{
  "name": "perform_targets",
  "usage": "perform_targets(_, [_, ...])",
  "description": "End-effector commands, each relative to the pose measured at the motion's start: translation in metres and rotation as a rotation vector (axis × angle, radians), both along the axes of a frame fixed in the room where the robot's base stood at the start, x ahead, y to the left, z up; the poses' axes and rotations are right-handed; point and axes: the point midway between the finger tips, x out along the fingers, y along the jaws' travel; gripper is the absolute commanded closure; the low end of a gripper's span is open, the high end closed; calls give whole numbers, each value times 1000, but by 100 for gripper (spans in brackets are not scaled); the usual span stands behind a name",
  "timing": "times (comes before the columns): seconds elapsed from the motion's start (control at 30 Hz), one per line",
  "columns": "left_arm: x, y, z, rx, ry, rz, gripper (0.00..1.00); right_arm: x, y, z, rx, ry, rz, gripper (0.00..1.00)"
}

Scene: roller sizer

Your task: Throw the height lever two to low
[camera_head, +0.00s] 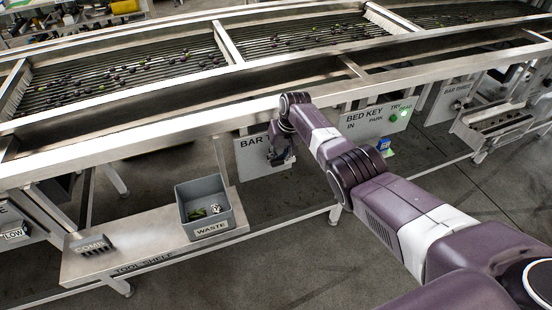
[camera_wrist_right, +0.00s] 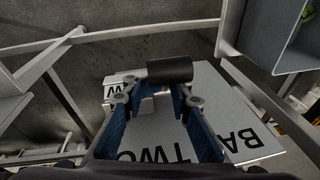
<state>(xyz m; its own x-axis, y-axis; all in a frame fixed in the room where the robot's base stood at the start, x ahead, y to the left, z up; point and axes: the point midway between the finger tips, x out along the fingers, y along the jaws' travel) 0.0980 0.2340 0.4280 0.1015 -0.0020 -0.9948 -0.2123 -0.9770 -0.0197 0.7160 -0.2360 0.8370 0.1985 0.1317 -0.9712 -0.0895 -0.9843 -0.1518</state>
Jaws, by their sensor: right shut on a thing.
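The height lever two shows in the right wrist view as a black cylindrical grip (camera_wrist_right: 170,70) on a pale panel (camera_wrist_right: 160,145). The panel carries the letters "BA" and "TWO" and a partly hidden "W". In the head view this panel (camera_head: 250,163) hangs under the sizer's front rail, reading "BAR" with the rest hidden by my arm. My right gripper (camera_head: 282,160) is at the panel's front. In the wrist view its blue-padded fingers (camera_wrist_right: 155,95) are closed on the lever at its black grip. My left gripper is not in view.
A grey waste bin (camera_head: 190,205) with green bits inside stands on the tool shelf (camera_head: 150,253), left of my gripper. A grey comb holder (camera_head: 90,245) is at the shelf's left. A bed key panel (camera_head: 365,120) with a lit green light is to the right. Rollers carry small dark fruit above.

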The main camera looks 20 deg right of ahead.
Motion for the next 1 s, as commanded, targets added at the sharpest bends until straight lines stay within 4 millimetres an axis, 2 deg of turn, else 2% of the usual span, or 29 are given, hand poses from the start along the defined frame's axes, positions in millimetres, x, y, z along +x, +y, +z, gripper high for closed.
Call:
perform_targets(0.03, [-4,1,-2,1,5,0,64,-10,7,-9,10,35,3,100])
perform_targets(0.1, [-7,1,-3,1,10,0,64,-12,7,-9,10,46,2,100])
perform_targets(0.57, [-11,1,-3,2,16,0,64,-13,8,-7,12,58,3,100])
perform_targets(0.6, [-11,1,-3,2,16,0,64,-13,8,-7,12,58,3,80])
perform_targets(0.93, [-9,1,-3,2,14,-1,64,-10,4,-4,7,49,2,44])
perform_targets(1.0, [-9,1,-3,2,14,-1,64,-9,4,-3,5,47,2,44])
